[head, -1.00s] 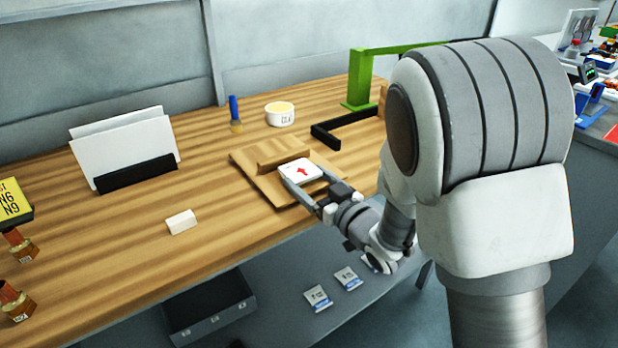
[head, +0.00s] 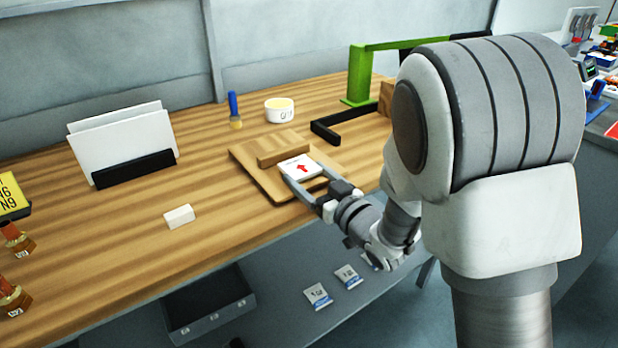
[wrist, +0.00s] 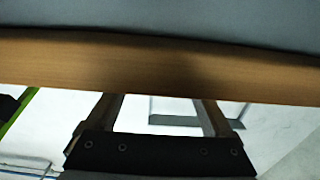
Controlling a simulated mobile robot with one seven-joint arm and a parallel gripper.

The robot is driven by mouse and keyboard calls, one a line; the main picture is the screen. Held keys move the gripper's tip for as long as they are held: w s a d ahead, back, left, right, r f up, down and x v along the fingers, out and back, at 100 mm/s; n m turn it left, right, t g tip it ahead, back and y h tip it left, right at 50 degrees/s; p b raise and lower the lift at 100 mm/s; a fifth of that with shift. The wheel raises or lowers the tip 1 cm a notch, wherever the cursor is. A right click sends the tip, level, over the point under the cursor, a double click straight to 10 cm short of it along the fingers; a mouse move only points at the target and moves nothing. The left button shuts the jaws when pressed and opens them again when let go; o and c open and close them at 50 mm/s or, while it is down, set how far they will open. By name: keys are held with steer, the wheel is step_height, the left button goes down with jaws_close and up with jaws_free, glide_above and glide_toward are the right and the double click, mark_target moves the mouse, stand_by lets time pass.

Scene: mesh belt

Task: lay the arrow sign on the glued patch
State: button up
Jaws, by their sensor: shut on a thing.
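The arrow sign (head: 295,163), a small white plate with a red arrow, is in my gripper over the wooden board. My gripper (head: 305,179) is shut on it, with a finger along each side. The sign lies nearly flat, close to the wooden block; I cannot tell whether it touches the board (head: 259,180). No glued patch can be made out; my gripper and the sign cover part of the board. In the wrist view my gripper's fingers (wrist: 160,107) run behind a wooden band, and the sign is hidden.
A wooden block (head: 283,149) lies on the board. Behind are a blue-handled brush (head: 234,108), a white tub (head: 280,110), a black bar (head: 350,125) and a green frame (head: 357,85).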

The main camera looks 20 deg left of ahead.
steer(key=shift+s+f+b, duration=0.2)
steer(key=shift+f+b, duration=0.2)
steer(key=shift+f, duration=0.55)
steer(key=o, duration=1.1)
steer(key=shift+r+p+v, duration=0.3)
steer(key=shift+p+v, duration=2.4)
steer(key=shift+v, duration=0.15)
steer(key=shift+r+p+v, duration=0.25)
steer(key=shift+p+v, duration=2.5)
steer(key=shift+v, duration=0.1)
steer(key=shift+r+p+v, duration=0.3)
steer(key=shift+p+v, duration=2.4)
steer(key=shift+v, duration=0.2)
